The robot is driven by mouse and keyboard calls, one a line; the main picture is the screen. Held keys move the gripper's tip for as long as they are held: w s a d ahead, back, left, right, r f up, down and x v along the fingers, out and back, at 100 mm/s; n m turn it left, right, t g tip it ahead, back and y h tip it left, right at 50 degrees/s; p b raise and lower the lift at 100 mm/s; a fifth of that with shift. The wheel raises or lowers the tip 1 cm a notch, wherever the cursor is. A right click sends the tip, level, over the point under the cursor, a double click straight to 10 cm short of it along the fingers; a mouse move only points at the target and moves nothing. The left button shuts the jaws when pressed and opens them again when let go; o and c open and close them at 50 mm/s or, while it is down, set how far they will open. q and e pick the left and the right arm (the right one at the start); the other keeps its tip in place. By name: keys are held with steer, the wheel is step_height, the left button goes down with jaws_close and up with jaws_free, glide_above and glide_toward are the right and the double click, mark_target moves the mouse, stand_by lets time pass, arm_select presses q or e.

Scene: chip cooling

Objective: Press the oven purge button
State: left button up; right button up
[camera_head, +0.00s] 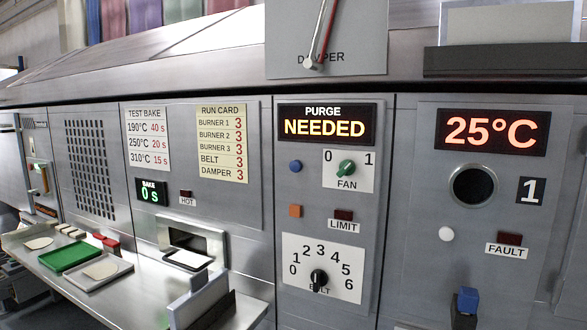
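The oven's front panel carries a lit display (325,125) that reads "PURGE NEEDED". Neither has a readable label, so I cannot tell from the markings which is the purge button. Nothing covers either one. Neither of my grippers is in view.
A fan knob (347,167) and a belt dial (319,279) sit close to the buttons. To the right are a 25°C display (493,131), a round port (474,187), and a white button (446,234). A shelf with a green tray (68,257) juts out at left.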

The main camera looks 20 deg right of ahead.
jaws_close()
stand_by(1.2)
